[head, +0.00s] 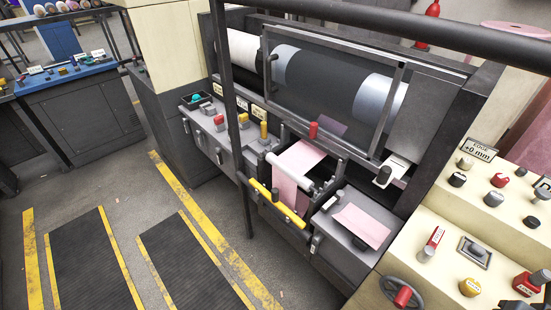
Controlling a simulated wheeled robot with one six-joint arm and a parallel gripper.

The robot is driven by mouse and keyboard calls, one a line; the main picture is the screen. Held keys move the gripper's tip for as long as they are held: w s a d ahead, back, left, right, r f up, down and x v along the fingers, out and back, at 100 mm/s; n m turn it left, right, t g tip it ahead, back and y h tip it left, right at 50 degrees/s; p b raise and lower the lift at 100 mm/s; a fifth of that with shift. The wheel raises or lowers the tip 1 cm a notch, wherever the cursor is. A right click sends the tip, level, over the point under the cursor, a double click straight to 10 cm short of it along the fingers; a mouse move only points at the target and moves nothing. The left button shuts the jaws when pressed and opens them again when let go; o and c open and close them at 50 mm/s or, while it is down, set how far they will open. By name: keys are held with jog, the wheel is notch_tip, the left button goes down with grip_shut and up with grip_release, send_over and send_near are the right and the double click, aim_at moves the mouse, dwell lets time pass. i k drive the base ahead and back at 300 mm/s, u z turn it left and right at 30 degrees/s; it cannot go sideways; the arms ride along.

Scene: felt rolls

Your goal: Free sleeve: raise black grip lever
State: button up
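My gripper does not show in the head view. Several levers show on the machine, and I cannot tell which one is the black grip lever. A dark lever with a pale lower end (316,242) sits on the front of the low grey housing (340,255). A black-and-white knob or lever (383,176) stands below the right end of the guard window. A black handle (271,68) is at the window's left edge. Behind the window lies a dark roll with a silvery sleeve (380,103); how it is held is hidden.
A black post (232,120) and a thick black bar (400,20) cross in front of the machine. A yellow bar (277,203) lies before pink felt (296,165). A cream console (470,225) with knobs and a handwheel (402,294) is at right.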

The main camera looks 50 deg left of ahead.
aim_at(219, 149)
jog(key=u, duration=2.35)
jog(key=i, duration=0.6)
jog(key=u, duration=0.55)
jog(key=i, duration=1.75)
jog(key=u, duration=0.7)
